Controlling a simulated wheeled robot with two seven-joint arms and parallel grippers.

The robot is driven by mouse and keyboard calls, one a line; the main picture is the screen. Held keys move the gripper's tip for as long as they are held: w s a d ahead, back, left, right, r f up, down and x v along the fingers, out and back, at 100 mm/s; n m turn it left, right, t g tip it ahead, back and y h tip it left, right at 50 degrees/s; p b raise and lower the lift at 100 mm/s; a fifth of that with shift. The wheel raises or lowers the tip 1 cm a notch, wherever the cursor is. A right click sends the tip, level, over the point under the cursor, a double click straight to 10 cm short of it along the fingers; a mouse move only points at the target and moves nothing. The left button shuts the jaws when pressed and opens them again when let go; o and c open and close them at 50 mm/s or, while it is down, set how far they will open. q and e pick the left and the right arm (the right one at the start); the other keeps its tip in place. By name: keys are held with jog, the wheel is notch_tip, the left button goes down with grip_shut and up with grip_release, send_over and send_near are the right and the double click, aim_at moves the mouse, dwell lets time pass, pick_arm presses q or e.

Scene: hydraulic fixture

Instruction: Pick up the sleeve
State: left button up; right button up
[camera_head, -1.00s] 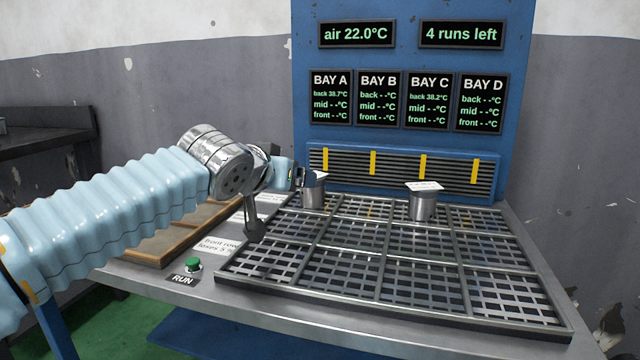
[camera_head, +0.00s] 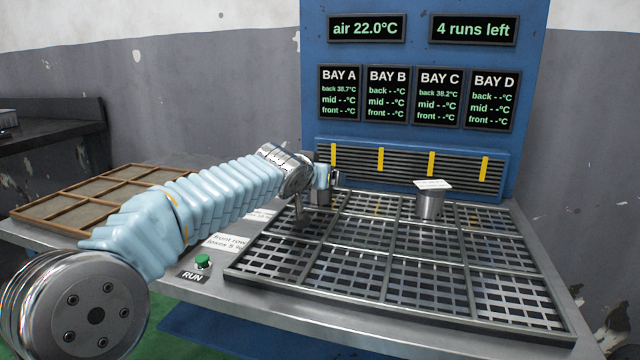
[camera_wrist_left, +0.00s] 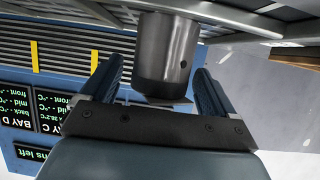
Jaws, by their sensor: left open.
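A grey metal sleeve (camera_head: 320,194) stands upright at the back of the leftmost column of the grid, mostly hidden behind my left gripper (camera_head: 326,176). In the left wrist view, which is upside down, the sleeve (camera_wrist_left: 166,50) is between the two blue fingers of my left gripper (camera_wrist_left: 158,72). The jaws are open around it, with a visible gap at the left finger; contact at the right finger cannot be told. A second metal sleeve (camera_head: 430,205) with a white tag (camera_head: 432,184) on top stands in the third column's back cell. My right gripper is not in view.
The metal grid (camera_head: 395,262) is otherwise empty. Behind it rises the blue panel (camera_head: 308,42) with a slatted vent (camera_head: 405,167) and displays. A wooden tray (camera_head: 75,205) and the green RUN button (camera_head: 202,260) are at left.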

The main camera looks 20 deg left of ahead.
pick_arm(q)
jog(key=shift+w+f, duration=0.15)
jog(key=shift+w, duration=0.05)
jog(key=c, duration=1.4)
